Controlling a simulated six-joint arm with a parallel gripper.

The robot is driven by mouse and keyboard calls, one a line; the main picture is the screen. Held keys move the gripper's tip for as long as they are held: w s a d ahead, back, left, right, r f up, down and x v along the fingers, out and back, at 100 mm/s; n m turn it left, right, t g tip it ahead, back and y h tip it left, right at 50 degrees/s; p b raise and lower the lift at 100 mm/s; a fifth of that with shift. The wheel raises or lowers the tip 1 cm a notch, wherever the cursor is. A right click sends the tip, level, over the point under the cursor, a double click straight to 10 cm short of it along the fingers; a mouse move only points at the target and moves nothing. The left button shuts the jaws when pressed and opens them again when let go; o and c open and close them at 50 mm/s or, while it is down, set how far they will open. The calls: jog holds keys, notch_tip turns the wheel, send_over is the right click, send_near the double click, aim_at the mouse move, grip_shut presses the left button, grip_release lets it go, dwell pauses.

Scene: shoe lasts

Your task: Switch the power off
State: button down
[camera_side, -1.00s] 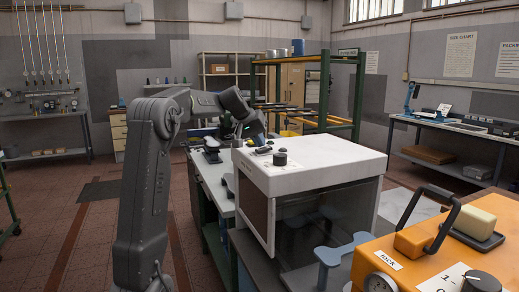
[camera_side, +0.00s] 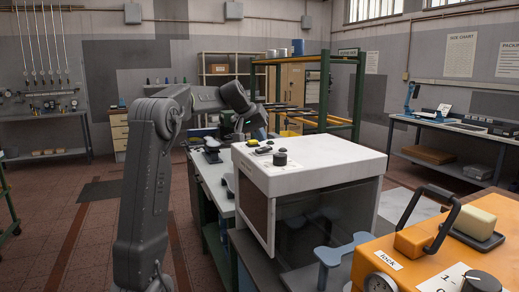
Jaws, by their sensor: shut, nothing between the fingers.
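A white box-shaped machine (camera_side: 335,160) with a dark front window stands in the middle. On its top left are a black round knob (camera_side: 280,157) and small yellow-green controls (camera_side: 263,150). An orange machine (camera_side: 400,268) at the lower right carries a black rotary knob (camera_side: 481,282) on a white plate marked 1. I cannot tell which control is the power switch. My gripper (camera_side: 239,135) is shut and empty, small in view behind the white machine's back left corner. It appears apart from the controls.
A black lever handle (camera_side: 440,228) stands up from the orange machine. A blue-grey bracket (camera_side: 340,250) juts out before the white machine. A bench with small parts (camera_side: 212,150) lies left of it. A green and yellow rack (camera_side: 320,90) stands behind.

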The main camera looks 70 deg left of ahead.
aim_at(264, 148)
jog(key=shift+w+r, duration=0.25)
jog(key=shift+r, duration=0.95)
jog(key=shift+w+r, duration=0.2)
jog(key=shift+r, duration=1.05)
jog(key=shift+d, duration=0.15)
jog(key=d, duration=0.3)
jog(key=d+m, duration=0.1)
jog(key=d, duration=0.3)
jog(key=d+m, duration=0.1)
jog(key=d, duration=0.3)
jog(key=shift+w+h, duration=0.3)
jog(key=shift+w, duration=0.05)
jog(key=s+d+f+m+g, duration=0.1)
jog(key=s+d+f+m, duration=0.25)
jog(key=d, duration=0.75)
jog(key=s+d+f+m, duration=0.25)
jog(key=s+d, duration=0.25)
jog(key=d, duration=0.5)
jog(key=s+d+f+m+h, duration=0.1)
jog(key=s+d+f+m, duration=0.2)
jog(key=s+d+f, duration=0.5)
jog(key=s+f, duration=0.2)
jog(key=s, duration=0.1)
